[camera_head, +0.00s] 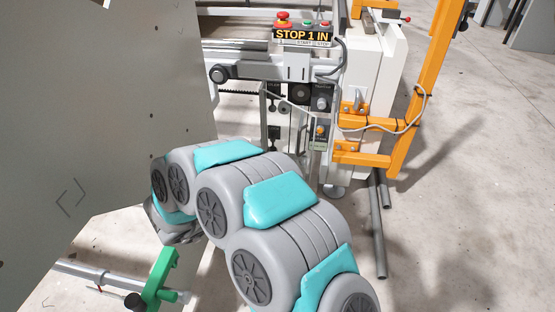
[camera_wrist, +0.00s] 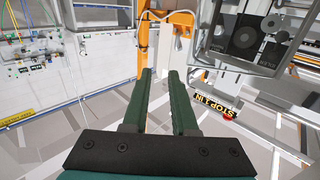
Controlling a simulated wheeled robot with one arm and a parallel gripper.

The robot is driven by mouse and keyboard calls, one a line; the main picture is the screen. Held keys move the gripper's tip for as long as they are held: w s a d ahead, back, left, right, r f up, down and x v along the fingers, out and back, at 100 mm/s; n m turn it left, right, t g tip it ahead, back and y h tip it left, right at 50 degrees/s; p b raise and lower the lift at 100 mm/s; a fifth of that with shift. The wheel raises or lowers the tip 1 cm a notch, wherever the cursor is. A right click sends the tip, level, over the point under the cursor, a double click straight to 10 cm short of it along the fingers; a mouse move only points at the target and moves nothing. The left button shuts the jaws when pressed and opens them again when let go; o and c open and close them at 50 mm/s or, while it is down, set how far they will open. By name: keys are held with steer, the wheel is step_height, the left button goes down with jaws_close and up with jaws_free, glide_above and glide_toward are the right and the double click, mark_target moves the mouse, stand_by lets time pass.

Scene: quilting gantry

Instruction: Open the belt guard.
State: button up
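A large flat grey panel (camera_head: 90,110) with chevron marks and small holes fills the left of the head view, close to the camera. I cannot tell for sure whether it is the belt guard. In the wrist view a grey-framed housing (camera_wrist: 235,60) at the upper right shows dark round wheels, and it may be the guarded belt drive. My gripper (camera_wrist: 160,75) has two dark green fingers standing apart with nothing between them. It points towards an orange post and touches nothing that I can see. In the head view my gripper is hidden, and my arm reaches left towards the panel.
The machine end carries a STOP 1 IN sign (camera_head: 302,35) and a red button (camera_head: 282,17). An orange frame (camera_head: 400,150) with a cable stands to the right. A green clamp (camera_head: 160,278) on a rail is at the lower left. Open floor lies on the right.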

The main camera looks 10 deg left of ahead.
steer(key=shift+s+d, duration=0.2)
steer(key=shift+s, duration=0.3)
steer(key=shift+s+d, duration=0.15)
steer(key=shift+s, duration=0.3)
